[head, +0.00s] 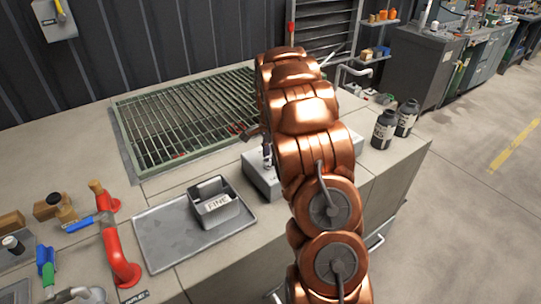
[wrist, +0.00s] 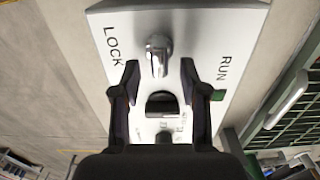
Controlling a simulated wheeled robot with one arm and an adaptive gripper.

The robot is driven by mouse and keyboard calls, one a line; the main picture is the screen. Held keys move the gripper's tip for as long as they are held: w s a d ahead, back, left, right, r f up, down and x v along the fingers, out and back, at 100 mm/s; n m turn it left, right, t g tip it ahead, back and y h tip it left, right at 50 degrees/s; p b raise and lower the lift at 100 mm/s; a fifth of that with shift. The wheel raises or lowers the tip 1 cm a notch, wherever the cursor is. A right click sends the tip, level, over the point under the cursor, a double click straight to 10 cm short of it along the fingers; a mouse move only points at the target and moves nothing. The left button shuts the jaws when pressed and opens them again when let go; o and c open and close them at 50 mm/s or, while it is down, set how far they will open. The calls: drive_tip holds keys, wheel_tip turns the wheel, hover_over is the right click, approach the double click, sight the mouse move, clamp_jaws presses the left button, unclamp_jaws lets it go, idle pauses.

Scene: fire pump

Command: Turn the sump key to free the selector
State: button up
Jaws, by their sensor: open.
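In the wrist view, a pale panel (wrist: 205,40) carries the words LOCK on the left and RUN on the right. A shiny metal key-like piece (wrist: 158,50) stands between the words; I take it for the sump key. A dark block-like piece (wrist: 161,103), perhaps the selector, sits in the panel nearer my palm. My gripper (wrist: 160,68) is open. Its two dark fingers stand on either side of these pieces, with visible gaps and no clear contact. In the head view, the grey control box (head: 257,178) is partly hidden behind my copper arm, as is my gripper.
A metal tray (head: 160,245) with a bin marked FINE (head: 215,204) lies left of the box. A green floor grate (head: 185,118) is set into the counter behind. Red pipe pieces (head: 118,255) stand at left; dark bottles (head: 384,130) stand at right.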

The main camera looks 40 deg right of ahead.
drive_tip(key=shift+f, duration=0.7)
drive_tip(key=shift+c, duration=0.4)
clamp_jaws()
